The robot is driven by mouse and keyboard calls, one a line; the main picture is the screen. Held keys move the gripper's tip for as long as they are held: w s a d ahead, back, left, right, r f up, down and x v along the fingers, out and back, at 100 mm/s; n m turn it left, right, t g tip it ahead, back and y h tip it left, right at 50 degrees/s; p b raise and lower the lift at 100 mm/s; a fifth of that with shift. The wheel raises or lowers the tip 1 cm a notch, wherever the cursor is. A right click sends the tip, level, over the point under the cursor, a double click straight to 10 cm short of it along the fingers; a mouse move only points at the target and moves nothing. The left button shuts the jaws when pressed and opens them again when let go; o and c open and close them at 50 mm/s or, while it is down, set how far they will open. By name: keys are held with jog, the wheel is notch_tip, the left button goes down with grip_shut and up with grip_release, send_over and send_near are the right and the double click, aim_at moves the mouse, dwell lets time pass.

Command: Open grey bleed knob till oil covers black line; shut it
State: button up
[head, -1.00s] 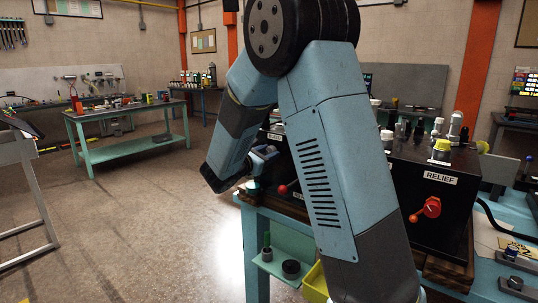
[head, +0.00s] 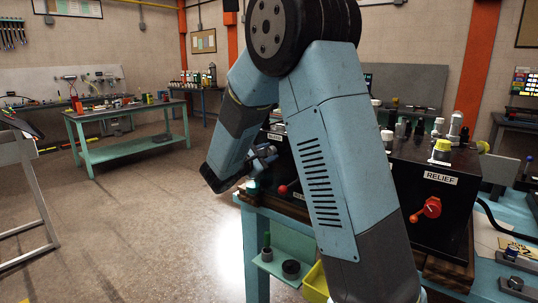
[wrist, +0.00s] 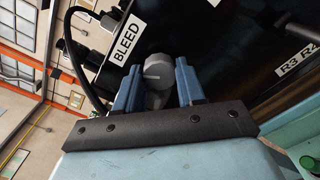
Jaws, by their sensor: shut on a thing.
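In the wrist view the grey bleed knob (wrist: 158,68) stands out from a black panel beside a white BLEED label (wrist: 126,38). A pale mark runs across its face. My gripper (wrist: 156,78) has its two blue fingers on either side of the knob and is shut on it. In the head view my gripper (head: 264,157) is at the left end of the black box (head: 437,204), and the knob itself cannot be made out there. I cannot make out the oil or the black line in either view.
A black hose (wrist: 78,60) runs close to the left finger in the wrist view.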

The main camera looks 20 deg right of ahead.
jog(key=shift+a+f, duration=0.1)
jog(key=shift+a, duration=0.1)
jog(key=o, duration=0.8)
jog(key=shift+o, duration=1.3)
jog(key=shift+d, duration=0.1)
jog(key=v, duration=1.3)
jog(key=shift+s+a, duration=0.25)
jog(key=shift+a, duration=0.1)
